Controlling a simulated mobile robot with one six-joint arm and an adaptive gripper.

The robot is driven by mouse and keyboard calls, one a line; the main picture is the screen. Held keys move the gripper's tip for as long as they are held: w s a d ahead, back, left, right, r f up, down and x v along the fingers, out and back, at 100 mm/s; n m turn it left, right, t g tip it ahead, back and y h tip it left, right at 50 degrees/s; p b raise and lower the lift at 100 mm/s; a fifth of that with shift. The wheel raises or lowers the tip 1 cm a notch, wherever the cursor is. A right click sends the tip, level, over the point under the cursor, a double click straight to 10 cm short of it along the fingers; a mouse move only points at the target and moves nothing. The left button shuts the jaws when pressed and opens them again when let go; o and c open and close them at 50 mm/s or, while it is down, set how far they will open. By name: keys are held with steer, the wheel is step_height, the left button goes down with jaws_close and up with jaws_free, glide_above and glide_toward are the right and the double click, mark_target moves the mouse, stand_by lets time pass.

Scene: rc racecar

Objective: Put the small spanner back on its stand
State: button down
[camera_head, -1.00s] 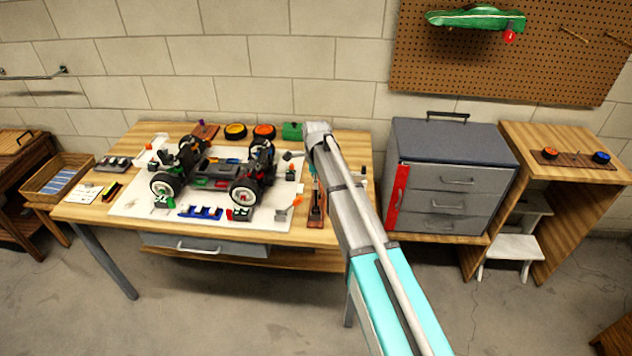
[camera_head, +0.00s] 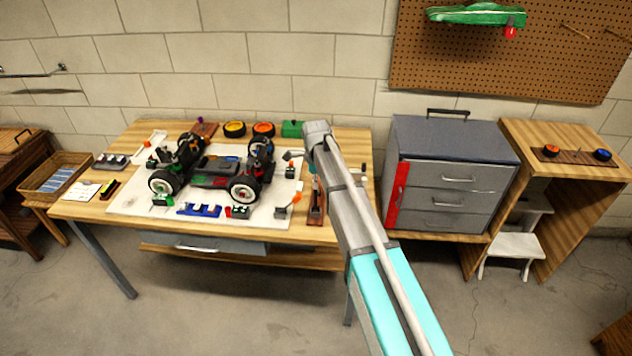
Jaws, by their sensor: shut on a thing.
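My arm (camera_head: 350,215) reaches up from the bottom right over the right end of the workbench. Its grey upper end (camera_head: 318,131) stands over the bench near the back. I cannot make out the small spanner in this view.
A partly built racecar (camera_head: 213,172) and loose parts sit on a white mat (camera_head: 130,205) on the workbench (camera_head: 75,212). A grey drawer cabinet (camera_head: 455,140) stands right of the arm.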

steer(key=shift+f+b, duration=1.05)
stand_by(0.4)
steer(key=c, duration=0.5)
jaws_free()
steer(key=shift+c, duration=0.2)
steer(key=shift+r, duration=0.2)
step_height(320, 180, up, 9)
steer(key=p, duration=0.9)
steer(key=shift+f, duration=0.15)
stand_by(0.5)
steer(key=s+d+n, duration=1.8)
steer(key=s+d, duration=0.5)
steer(key=s, duration=0.2)
steer(key=shift+s, duration=0.4)
